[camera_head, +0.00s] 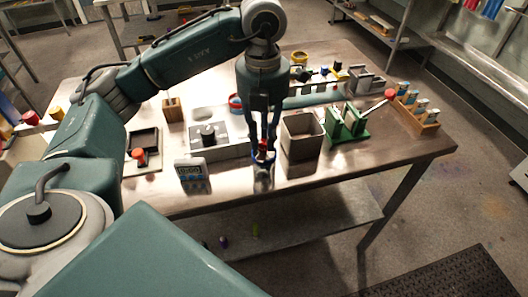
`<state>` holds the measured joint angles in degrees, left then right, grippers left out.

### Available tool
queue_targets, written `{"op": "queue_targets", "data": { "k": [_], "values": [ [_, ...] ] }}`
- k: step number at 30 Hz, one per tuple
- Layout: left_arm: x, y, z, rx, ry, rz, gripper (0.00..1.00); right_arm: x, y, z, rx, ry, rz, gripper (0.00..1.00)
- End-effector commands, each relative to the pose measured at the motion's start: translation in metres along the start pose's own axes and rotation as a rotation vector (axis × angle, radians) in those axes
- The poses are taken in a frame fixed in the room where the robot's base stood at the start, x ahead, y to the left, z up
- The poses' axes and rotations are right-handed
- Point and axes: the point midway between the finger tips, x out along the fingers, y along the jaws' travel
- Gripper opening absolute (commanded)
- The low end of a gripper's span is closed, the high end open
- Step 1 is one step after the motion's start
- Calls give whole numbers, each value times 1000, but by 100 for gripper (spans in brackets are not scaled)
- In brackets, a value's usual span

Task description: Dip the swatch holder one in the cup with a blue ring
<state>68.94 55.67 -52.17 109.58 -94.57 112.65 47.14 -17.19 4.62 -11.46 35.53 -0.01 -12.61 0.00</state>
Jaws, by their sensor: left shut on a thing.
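My left gripper (263,146) points straight down near the front edge of the table. It is shut on a small red-topped piece (263,145), which looks like the top of a swatch holder. Right below the fingertips stands a small pale cup with a blue ring (263,180). The fingers and the held piece overlap the cup's mouth in the camera_head view. The lower end of the holder is hidden, so I cannot tell how deep it sits. My right gripper is not in view.
A square grey bin (301,137) stands close to the right of the gripper, then a green rack (346,124) and a wooden rack with blue-topped vials (417,112). A digital timer (191,173) and a hotplate (208,133) are to the left. The table's front edge is near.

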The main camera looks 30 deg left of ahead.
Motion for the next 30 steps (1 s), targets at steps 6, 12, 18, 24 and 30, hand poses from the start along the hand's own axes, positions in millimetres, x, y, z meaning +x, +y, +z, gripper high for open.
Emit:
{"op": "queue_targets", "data": {
  "k": [6,12,18,24,30],
  "values": [
    [-5,0,0,0,-1,0,0,-3,0,0,0,0,0,0],
    [-8,0,0,0,0,-1,0,-5,0,0,0,0,0,0],
    [-3,0,0,0,0,0,0,-1,0,0,0,0,0,0],
    [0,0,0,0,-1,0,0,3,0,0,0,0,0,0],
    [-5,0,0,1,-1,0,0,-1,0,0,0,0,0,0]
  ]
}}
